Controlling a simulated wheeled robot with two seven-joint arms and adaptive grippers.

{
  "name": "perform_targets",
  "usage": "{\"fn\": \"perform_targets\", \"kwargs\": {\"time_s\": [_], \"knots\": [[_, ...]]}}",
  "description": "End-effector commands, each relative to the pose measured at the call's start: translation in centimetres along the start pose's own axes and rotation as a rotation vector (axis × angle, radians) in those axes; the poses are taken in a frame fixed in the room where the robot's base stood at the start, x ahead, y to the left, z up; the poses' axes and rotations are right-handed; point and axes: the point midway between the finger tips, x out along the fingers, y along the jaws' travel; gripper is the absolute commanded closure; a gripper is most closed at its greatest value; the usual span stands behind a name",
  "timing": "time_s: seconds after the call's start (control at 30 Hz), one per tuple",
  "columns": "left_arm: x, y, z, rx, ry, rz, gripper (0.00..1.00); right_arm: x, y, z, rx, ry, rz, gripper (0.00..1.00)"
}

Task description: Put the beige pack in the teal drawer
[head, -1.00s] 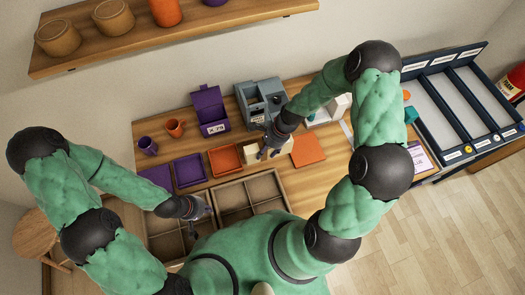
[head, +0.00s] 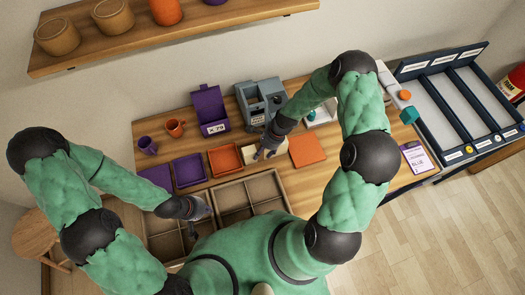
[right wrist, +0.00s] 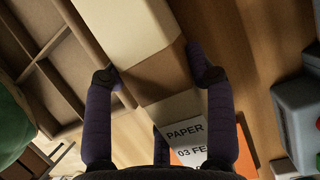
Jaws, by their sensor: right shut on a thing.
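The beige pack (right wrist: 118,22), a long block with a brown band around it, lies between the fingers of my right gripper (right wrist: 155,75) in the right wrist view. The gripper is shut on it at the band. In the head view my right gripper (head: 265,152) is low over the table beside the orange tray, with the pack (head: 249,153) partly hidden. A small teal part (head: 409,115) shows at the right on a white unit (head: 390,80); I cannot tell if it is the drawer's front. My left gripper (head: 200,212) is over the brown divided tray, its jaws unclear.
A grey machine (head: 262,100) stands behind my right gripper. An orange sheet (head: 307,150) lies to its right. Purple trays (head: 188,170), an orange tray (head: 224,160) and brown divided trays (head: 235,200) lie to the left and front. A dark-framed rack (head: 460,95) stands far right.

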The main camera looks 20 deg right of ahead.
Motion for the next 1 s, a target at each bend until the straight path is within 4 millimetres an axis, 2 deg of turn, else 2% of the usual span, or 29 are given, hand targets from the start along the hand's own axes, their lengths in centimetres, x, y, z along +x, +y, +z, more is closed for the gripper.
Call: {"fn": "perform_targets", "kwargs": {"time_s": [0.07,0.1,0.17,0.5,0.63,0.77,1.0], "knots": [[0.2,-0.1,0.0,0.0,0.0,0.0,1.0,0.2,0.0,-0.1,0.0,0.0,0.0,0.93],[0.2,-0.1,0.0,0.0,0.0,0.0,1.0,0.3,0.0,-0.1,0.0,0.0,0.0,0.39],[0.1,-0.1,0.0,0.0,0.0,0.0,1.0,0.2,0.0,-0.1,0.0,0.0,0.0,0.22],[0.1,0.0,0.0,0.0,0.0,0.0,1.0,0.2,0.0,-0.1,0.0,0.0,0.0,0.21],[-0.1,0.0,0.0,0.0,0.0,0.0,1.0,-0.5,-0.1,0.0,0.0,0.001,-0.002,0.21],[-0.2,0.1,0.0,0.0,0.0,0.0,1.0,-2.4,-0.1,0.0,0.001,0.001,-0.003,0.21],[-0.5,0.2,0.0,0.0,0.0,0.0,1.0,-7.3,-0.1,0.0,0.0,0.001,-0.003,0.21]]}}
